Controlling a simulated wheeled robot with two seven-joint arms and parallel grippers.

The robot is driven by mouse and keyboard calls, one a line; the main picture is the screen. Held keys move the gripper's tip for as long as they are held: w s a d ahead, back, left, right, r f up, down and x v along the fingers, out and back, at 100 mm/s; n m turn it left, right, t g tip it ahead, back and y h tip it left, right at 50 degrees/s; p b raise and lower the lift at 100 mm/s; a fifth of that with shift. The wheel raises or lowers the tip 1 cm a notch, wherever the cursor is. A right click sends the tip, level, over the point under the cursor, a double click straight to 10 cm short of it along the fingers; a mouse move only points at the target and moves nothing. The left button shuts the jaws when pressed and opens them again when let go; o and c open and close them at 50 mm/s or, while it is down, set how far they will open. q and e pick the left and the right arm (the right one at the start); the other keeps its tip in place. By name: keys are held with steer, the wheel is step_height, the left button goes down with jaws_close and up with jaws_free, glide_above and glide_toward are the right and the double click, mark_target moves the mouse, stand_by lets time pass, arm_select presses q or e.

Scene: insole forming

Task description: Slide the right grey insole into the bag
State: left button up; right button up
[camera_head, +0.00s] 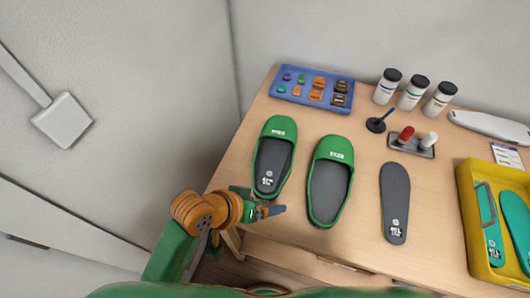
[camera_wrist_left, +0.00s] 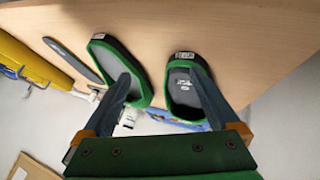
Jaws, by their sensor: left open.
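A loose grey insole (camera_head: 395,200) with a white print at its heel lies on the table, to the right of two green slippers. The left slipper (camera_head: 277,128) has a grey insole with a white print (camera_head: 267,181) inside it. The right slipper (camera_head: 331,150) shows a plain grey inside with no print visible. My left gripper (camera_head: 275,210) is open and empty near the table's front left edge, just below the left slipper. In the left wrist view, its fingers (camera_wrist_left: 165,92) are spread apart, with both slippers beyond them. No bag is visible. My right gripper is out of view.
A yellow tray (camera_head: 470,219) with green insoles stands at the right. At the back are a blue tray (camera_head: 302,103), several jars (camera_head: 412,93), a small black stand (camera_head: 376,125) and a dark holder (camera_head: 411,149). The table between right slipper and loose insole is clear.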

arm_select(q)
steer(key=d+r+m+g+h, duration=0.2)
steer(key=d+r+m, duration=0.1)
steer(key=d+r, duration=0.5)
steer(key=n+y+b, duration=0.4)
steer(key=y+b, duration=0.3)
steer(key=b, duration=0.2)
glide_above(266, 186)
step_height(266, 186, down, 6)
steer(key=shift+s+f, duration=0.15)
steer(key=shift+f, duration=0.05)
steer(key=shift+p, duration=0.3)
steer(key=shift+r, duration=0.1)
steer(key=shift+f, duration=0.45)
steer(key=shift+s+b+x, duration=0.25)
steer(key=shift+b+x, duration=0.4)
steer(key=shift+x, duration=0.4)
steer(key=shift+s+b+x, duration=0.25)
steer(key=shift+b+x, duration=0.35)
steer(key=shift+x, duration=0.5)
steer(key=shift+a, duration=0.2)
